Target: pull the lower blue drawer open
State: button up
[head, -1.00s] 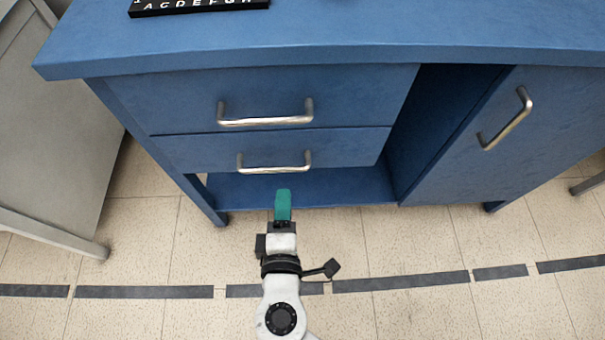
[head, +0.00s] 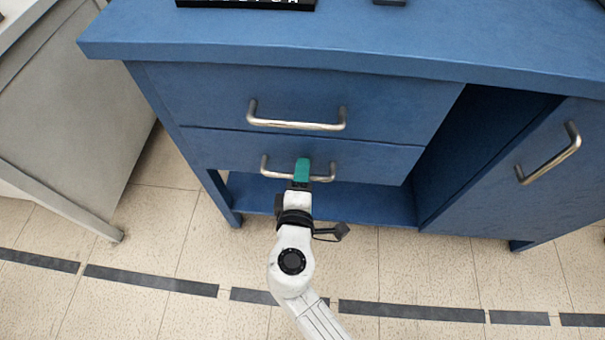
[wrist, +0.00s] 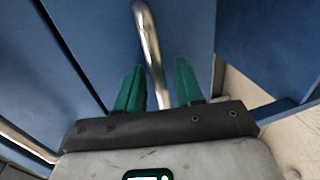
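The lower blue drawer (head: 220,152) is closed, flush below the upper drawer (head: 200,105). Its metal bar handle (head: 271,173) runs across the front; the middle of the bar is hidden behind my gripper in the head view. My gripper (head: 302,168) has green fingers and overlaps the handle there. In the wrist view my gripper (wrist: 160,85) is open, with one finger on each side of the handle (wrist: 150,45). The bar lies between the fingers, and a gap shows beside the right finger. I cannot tell whether the left finger touches it.
The upper drawer's handle (head: 297,124) is just above. A blue cabinet door (head: 565,170) with a handle is on the right, next to an open compartment. A grey cabinet (head: 80,120) stands at left. The tiled floor in front is clear, with dark tape (head: 150,281).

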jog(key=shift+c, duration=0.3)
grip_shut()
dwell(0.3)
